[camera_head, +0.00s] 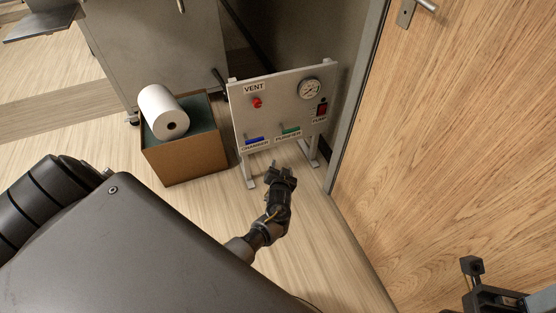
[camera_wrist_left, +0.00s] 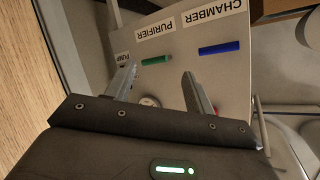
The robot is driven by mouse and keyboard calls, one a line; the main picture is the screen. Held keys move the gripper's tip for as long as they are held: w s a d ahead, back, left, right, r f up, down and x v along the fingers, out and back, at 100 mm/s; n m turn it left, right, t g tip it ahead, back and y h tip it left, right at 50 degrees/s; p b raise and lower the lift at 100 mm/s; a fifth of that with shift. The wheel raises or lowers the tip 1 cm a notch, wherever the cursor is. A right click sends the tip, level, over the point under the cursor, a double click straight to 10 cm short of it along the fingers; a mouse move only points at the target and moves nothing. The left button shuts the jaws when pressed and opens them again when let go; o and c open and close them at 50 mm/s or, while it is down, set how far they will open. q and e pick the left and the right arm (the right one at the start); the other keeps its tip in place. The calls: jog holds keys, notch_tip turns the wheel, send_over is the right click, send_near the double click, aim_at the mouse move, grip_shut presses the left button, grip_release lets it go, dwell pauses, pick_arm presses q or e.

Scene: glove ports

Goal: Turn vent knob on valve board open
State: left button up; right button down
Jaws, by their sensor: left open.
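The valve board (camera_head: 275,117) is a pale upright panel on feet, standing on the floor. The red vent knob (camera_head: 257,103) is at its upper left under the VENT label (camera_head: 254,88). Blue chamber (camera_head: 254,140) and green purifier (camera_head: 291,131) handles sit along the lower part. My left gripper (camera_head: 281,171) is open and empty, low in front of the board and apart from the knob. My right gripper (camera_head: 474,268) shows only partly.
A gauge (camera_head: 310,89) and a red pump switch (camera_head: 322,109) are on the board's right. A brown box (camera_head: 188,160) with a white roll (camera_head: 160,110) on it stands left of the board. A wooden door (camera_head: 460,130) is at the right. Floor in front is clear.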

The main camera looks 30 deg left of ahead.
pick_arm(q)
jog(key=s+d+f+m+g+h+p, duration=0.1)
jog(key=s+f+p, duration=0.1)
jog(key=s+f, duration=0.2)
jog(key=shift+s+d+h, duration=0.3)
jog(key=shift+s, duration=0.05)
dwell(0.3)
